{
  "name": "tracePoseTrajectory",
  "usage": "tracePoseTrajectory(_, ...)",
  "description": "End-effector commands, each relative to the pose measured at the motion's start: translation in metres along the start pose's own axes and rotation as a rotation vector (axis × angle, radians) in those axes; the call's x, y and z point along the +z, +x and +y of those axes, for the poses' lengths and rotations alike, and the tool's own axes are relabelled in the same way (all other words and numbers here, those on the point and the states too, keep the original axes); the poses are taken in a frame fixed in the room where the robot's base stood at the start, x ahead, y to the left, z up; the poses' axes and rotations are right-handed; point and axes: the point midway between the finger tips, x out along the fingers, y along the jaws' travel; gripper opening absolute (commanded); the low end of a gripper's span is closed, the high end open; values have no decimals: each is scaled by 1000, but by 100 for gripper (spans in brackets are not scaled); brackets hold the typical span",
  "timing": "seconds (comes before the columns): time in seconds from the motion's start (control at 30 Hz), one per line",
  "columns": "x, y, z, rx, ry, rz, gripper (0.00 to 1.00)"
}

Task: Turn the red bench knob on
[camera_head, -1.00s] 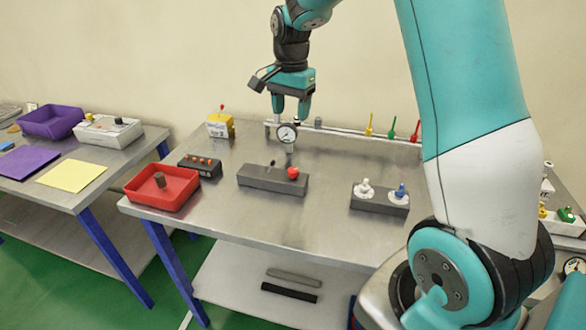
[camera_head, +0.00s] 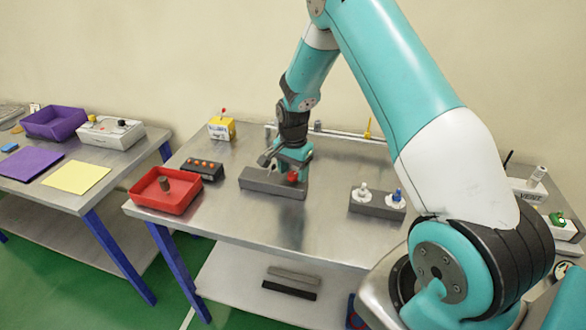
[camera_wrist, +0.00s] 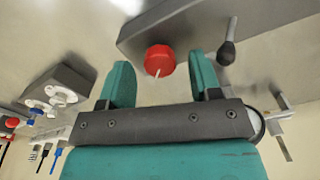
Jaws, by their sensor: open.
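The red knob (camera_head: 292,177) sits on the right part of a dark grey block (camera_head: 262,184) on the middle bench. In the wrist view the red knob (camera_wrist: 160,60) has a pale pointer line and lies between my two open fingers, slightly beyond their tips; contact is not visible. My gripper (camera_head: 287,168) is over the block in the head view and partly hides the knob. In the wrist view my gripper (camera_wrist: 160,75) is open and empty. A black ball-ended lever (camera_wrist: 227,52) stands on the same block, just outside one finger.
A grey block with a white and a blue knob (camera_head: 379,202) stands to the right. A red tray (camera_head: 190,205) and a black button box (camera_head: 202,170) stand left. A yellow box (camera_head: 221,129) and a rail (camera_head: 345,134) are behind. The bench front is clear.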

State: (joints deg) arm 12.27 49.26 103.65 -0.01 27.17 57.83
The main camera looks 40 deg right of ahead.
Motion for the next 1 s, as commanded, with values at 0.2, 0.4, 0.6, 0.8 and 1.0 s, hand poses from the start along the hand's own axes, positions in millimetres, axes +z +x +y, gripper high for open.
tracePoseTrajectory(0.2,0,7,0,-1,0,1,58)
tracePoseTrajectory(0.4,0,7,0,-1,0,1,51)
tracePoseTrajectory(0.6,0,6,0,-1,0,1,8)
tracePoseTrajectory(0.8,0,6,0,-1,-9,1,9)
tracePoseTrajectory(1.0,0,7,0,-2,-67,1,9)
